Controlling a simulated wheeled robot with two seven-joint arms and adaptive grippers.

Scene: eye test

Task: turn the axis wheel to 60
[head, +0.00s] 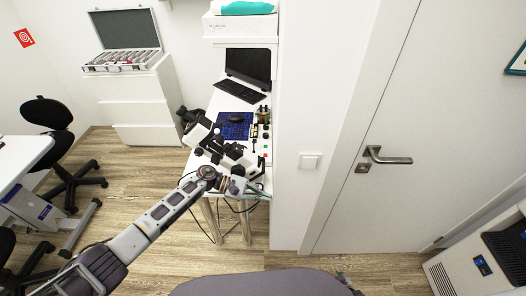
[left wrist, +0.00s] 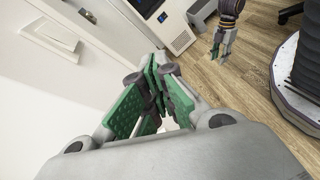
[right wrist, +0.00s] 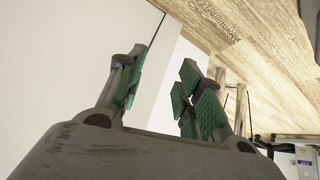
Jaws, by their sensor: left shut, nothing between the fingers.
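A dark instrument with several black knobs (head: 232,155) stands on the narrow white desk (head: 196,160) in the head view. I cannot tell which part is the axis wheel, and its setting is too small to read. My left gripper (head: 258,192) is at the desk's near end, close to the instrument, with no contact visible. In the left wrist view its green-padded fingers (left wrist: 157,85) are together and empty. My right gripper (head: 345,280) is low at the bottom of the head view, away from the desk. In the right wrist view its fingers (right wrist: 160,80) stand apart with nothing between them.
A wall and a door (head: 400,110) with a handle are to the right. An open lens case (head: 122,60) sits on a white cabinet.

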